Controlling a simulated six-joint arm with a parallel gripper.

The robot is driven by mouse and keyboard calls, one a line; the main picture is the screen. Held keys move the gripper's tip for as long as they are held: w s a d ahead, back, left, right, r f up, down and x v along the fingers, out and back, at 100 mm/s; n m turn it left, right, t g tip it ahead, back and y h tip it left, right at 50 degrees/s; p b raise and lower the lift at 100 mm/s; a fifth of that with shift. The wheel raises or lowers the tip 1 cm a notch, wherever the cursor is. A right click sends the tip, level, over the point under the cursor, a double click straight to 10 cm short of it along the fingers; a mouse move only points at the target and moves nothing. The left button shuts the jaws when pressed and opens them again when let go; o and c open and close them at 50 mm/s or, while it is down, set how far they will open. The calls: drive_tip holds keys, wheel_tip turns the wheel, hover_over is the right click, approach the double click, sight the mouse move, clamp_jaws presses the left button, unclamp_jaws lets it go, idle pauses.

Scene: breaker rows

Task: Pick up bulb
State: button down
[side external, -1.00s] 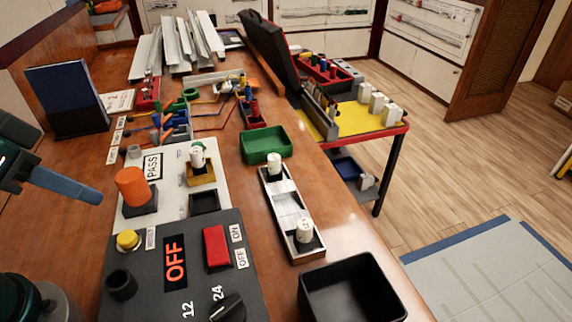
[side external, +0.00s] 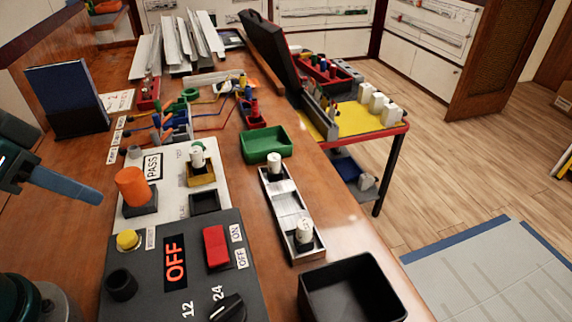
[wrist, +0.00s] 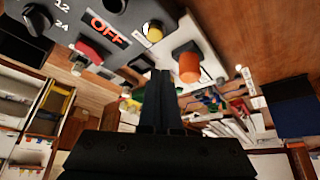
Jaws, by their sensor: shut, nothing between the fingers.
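An orange cylinder (side external: 131,186), which looks like a lamp, stands upright in a dark square base on the white test board. Several short white cylinders with caps also show. One (side external: 197,155) stands in a yellow block on the board, and two (side external: 275,162) (side external: 304,232) stand in a long grey tray. I cannot tell which of these is the bulb. My gripper (side external: 98,196) is at the left, shut and empty, above the bench and apart from all of them. In the wrist view its fingers (wrist: 158,76) are together, and the orange cylinder (wrist: 188,66) shows beside their tips.
A dark control box (side external: 185,270) with an OFF display, red switch and knob fills the front. An empty black bin (side external: 352,290) is at the front right and a green tray (side external: 265,145) behind. A blue panel (side external: 66,98) stands at the back left. Bare wood shows between the trays.

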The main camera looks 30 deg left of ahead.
drive_tip(key=c, duration=0.5)
unclamp_jaws()
drive_tip(key=shift+c, duration=0.2)
